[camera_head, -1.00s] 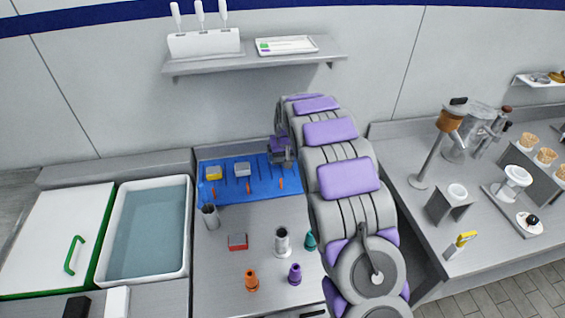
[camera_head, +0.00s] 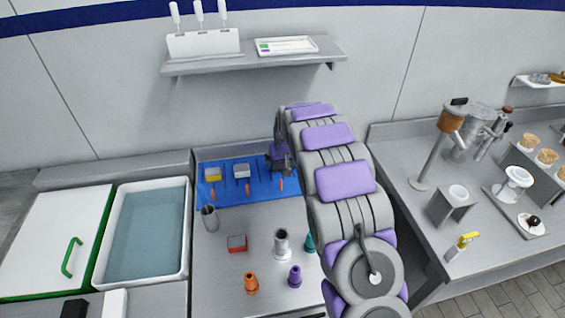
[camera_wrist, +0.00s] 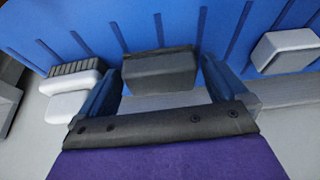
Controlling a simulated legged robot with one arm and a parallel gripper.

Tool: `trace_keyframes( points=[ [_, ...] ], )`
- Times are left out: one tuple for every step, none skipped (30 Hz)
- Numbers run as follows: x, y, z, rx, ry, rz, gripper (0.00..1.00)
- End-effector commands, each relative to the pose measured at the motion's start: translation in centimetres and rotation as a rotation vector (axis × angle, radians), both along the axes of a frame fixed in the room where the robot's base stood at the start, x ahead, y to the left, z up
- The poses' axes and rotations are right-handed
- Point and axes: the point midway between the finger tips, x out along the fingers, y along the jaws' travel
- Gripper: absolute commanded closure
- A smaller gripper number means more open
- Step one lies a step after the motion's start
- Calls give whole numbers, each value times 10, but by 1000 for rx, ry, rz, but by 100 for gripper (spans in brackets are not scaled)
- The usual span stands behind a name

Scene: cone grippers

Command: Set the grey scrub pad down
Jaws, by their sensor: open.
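My gripper (camera_wrist: 160,95) is open, with its two blue fingers spread in the wrist view. A dark grey block (camera_wrist: 158,72), which looks like the grey scrub pad, sits between the fingers with visible gaps at its sides. It appears to rest on the blue mat (camera_wrist: 215,20), though its underside is hidden. In the head view my gripper (camera_head: 281,160) is at the right end of the blue mat (camera_head: 225,192), and the pad cannot be made out there.
A yellow-topped pad (camera_head: 213,174) and a light grey pad (camera_head: 241,171) lie on the mat. A metal cup (camera_head: 209,217), red block (camera_head: 237,243), grey cone holder (camera_head: 282,245), orange piece (camera_head: 251,283) and purple piece (camera_head: 295,276) stand nearer. A water basin (camera_head: 147,235) is left.

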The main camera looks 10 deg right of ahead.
Motion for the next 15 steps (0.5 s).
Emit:
trace_keyframes(
  points=[
    [-1, 0, 3, 0, 0, 0, 0],
    [-2, 0, 5, 0, 0, 0, 0],
    [-3, 0, 8, 0, -1, 0, 0],
    [-4, 0, 11, 0, 0, 0, 0],
    [-5, 0, 15, 0, 0, 0, 0],
    [-7, 0, 20, 0, -1, 1, 0],
    [-9, 0, 24, 0, -1, 1, 0],
    [-11, 0, 29, 0, -1, 1, 0],
    [-13, 0, 37, 0, -2, 1, 0],
    [-15, 0, 43, 0, -3, 1, 0],
    [-17, 0, 49, 0, -4, 1, 0],
    [-20, -1, 57, 0, -4, 1, 0],
    [-23, -1, 62, 0, -3, 0, 0],
    [-26, -1, 68, 0, -2, 0, 0],
    [-29, -1, 75, 1, 0, 0, 0]
  ],
)
